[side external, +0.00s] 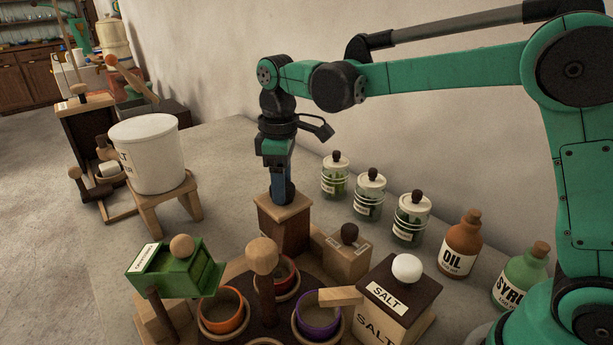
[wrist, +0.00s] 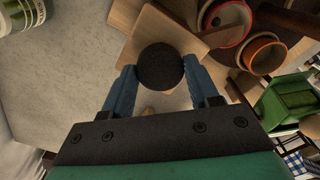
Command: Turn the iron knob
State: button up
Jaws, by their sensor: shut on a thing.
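The iron knob (wrist: 160,66) is a dark round ball on top of a wooden box (side external: 283,226) with a lighter lid. In the wrist view it sits between the two blue fingers of my gripper (wrist: 159,70), which are shut on its sides. In the side view my gripper (side external: 282,186) points straight down onto the top of this box, and the fingers largely hide the knob. How far the knob is turned cannot be told.
A smaller wooden box with a dark knob (side external: 349,233) and a salt box with a white knob (side external: 408,267) stand to the right. Coloured bowls (side external: 222,311) and a green box (side external: 178,270) are in front. Jars (side external: 369,195) line the wall. A white bucket (side external: 147,155) stands left.

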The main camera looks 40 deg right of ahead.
jog(key=shift+m, duration=0.3)
jog(key=m, duration=0.8)
jog(key=shift+m, duration=0.4)
jog(key=m, duration=0.4)
jog(key=shift+m, duration=2.2)
jog(key=o, duration=1.3)
